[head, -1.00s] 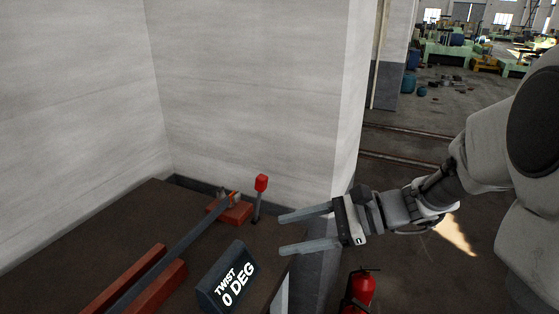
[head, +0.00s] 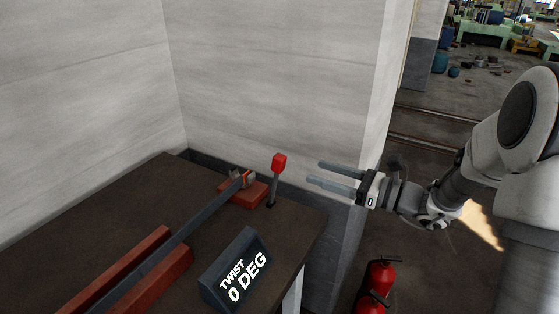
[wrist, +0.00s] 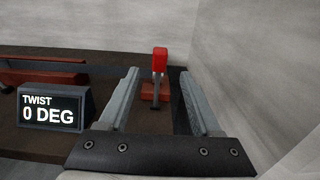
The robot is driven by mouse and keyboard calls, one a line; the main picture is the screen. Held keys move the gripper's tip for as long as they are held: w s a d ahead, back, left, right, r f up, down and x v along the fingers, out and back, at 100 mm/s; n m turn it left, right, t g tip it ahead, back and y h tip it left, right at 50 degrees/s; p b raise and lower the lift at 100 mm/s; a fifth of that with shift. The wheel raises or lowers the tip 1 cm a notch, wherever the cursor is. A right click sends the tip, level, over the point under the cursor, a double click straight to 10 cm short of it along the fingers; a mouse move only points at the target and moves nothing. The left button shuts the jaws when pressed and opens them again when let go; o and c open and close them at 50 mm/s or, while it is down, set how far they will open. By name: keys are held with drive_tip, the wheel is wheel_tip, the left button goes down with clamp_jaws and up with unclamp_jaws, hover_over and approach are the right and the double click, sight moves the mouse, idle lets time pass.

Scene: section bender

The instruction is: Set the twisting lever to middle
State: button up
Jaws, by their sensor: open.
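The twisting lever (head: 276,178) is a dark shaft with a red knob, standing near the right back of the brown bench. In the wrist view the lever (wrist: 159,62) shows ahead, between my two fingers in the picture. My gripper (head: 320,173) is open and empty, to the right of the lever and apart from it. In the wrist view my gripper (wrist: 160,83) has its fingers spread wide. A display box (head: 238,272) reads "TWIST 0 DEG"; it also shows in the wrist view (wrist: 52,112).
A long grey bar (head: 170,245) runs along the bench between red blocks (head: 155,275). Pale walls (head: 280,70) close in the back and left of the bench. Red fire extinguishers (head: 378,280) stand on the floor to the right of the bench.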

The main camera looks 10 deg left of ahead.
sight(285, 161)
drive_tip(key=b+x, duration=0.1)
drive_tip(key=x, duration=1)
drive_tip(key=shift+w+a, duration=0.15)
drive_tip(key=shift+a, duration=0.2)
drive_tip(key=shift+c, duration=0.3)
clamp_jaws()
idle(0.5)
